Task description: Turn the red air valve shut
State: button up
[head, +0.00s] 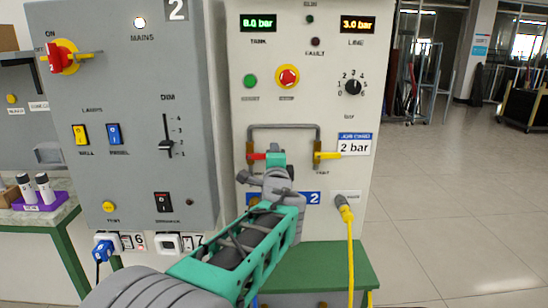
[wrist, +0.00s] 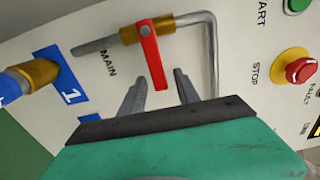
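The red air valve lever (wrist: 152,62) sits on a brass body (wrist: 158,29) beside the MAIN label in the wrist view. It lies crosswise to its grey pipe. In the head view the red lever (head: 257,156) points right from the left pipe, partly hidden by my gripper (head: 275,158). In the wrist view my gripper (wrist: 160,80) is open, its two fingers apart. The lever's free end shows between the fingertips; I see gaps on both sides. I cannot tell how deep it sits between them.
A yellow lever (head: 327,156) stands on the right pipe. The red stop button (head: 288,77) and dial (head: 353,87) are above. A yellow hose (head: 349,245) hangs at right above a green bench (head: 320,268). A grey cabinet (head: 130,130) stands left.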

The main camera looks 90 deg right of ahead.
jog(key=a, duration=0.7)
jog(key=shift+s+a+b, duration=0.35)
jog(key=shift+a+b, duration=0.05)
jog(key=shift+b, duration=0.05)
jog(key=shift+s, duration=0.1)
